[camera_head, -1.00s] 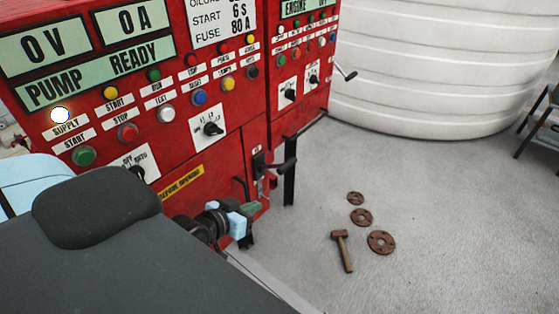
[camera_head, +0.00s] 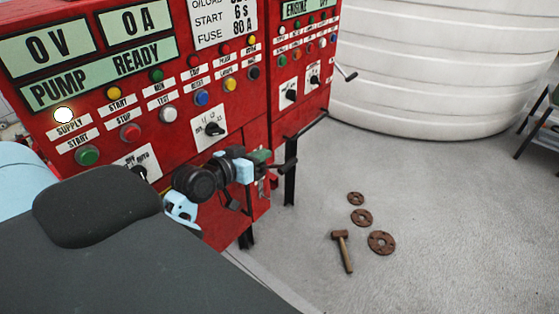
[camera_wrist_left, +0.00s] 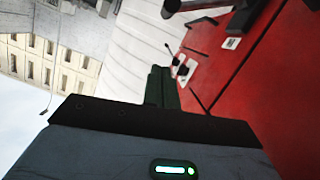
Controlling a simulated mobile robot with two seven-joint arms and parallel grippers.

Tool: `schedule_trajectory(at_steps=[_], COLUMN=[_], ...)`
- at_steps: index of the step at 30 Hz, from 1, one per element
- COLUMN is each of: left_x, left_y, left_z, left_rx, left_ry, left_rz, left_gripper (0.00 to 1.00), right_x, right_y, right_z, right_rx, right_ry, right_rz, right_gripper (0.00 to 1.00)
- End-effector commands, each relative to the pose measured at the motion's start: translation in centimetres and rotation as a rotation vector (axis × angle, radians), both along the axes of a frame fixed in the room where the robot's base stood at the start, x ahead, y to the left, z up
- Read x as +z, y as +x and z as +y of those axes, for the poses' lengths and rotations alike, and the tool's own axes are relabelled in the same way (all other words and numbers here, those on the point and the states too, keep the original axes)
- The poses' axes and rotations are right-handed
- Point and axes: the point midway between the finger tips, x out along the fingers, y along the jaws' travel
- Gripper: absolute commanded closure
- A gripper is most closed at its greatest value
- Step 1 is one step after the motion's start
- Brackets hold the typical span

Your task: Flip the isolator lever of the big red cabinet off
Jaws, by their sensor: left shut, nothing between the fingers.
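The big red cabinet (camera_head: 95,180) fills the left of the head view, with displays reading 0 V, 0 A and PUMP READY. Its isolator lever (camera_head: 287,165) is a black handle low at the cabinet's right front, sticking out to the right. My left gripper (camera_head: 262,156) is shut and empty, in front of the lever's mount and just left of the handle. It hides much of the mount; I cannot tell whether it touches. In the left wrist view the shut green fingers (camera_wrist_left: 161,88) point toward a dark bar (camera_wrist_left: 205,8), probably the lever. My right gripper is not in view.
A smaller red cabinet section (camera_head: 300,90) with knobs and a crank handle (camera_head: 346,74) stands beyond. A white ribbed tank (camera_head: 430,60) is behind. A hammer (camera_head: 342,250) and rusty flanges (camera_head: 381,243) lie on the open grey floor to the right.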

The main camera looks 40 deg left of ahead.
Motion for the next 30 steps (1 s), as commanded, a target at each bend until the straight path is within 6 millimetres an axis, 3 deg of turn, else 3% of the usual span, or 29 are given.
schedule_trajectory(at_steps=[11, 18, 30], left_x=[-1.7, -4.8, -5.4], left_y=[6.3, 6.0, 5.9], left_z=[-1.0, -1.6, -1.8], left_rx=[-0.001, 0.0, 0.0], left_ry=[-0.002, -0.002, 0.0], left_rz=[0.001, 0.002, -0.001], left_gripper=[1.0, 1.0, 1.0], right_x=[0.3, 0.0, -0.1], right_y=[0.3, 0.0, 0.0], right_z=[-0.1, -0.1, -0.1], right_rx=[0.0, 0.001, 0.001], right_ry=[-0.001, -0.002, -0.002], right_rz=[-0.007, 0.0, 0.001], right_gripper=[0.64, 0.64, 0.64])
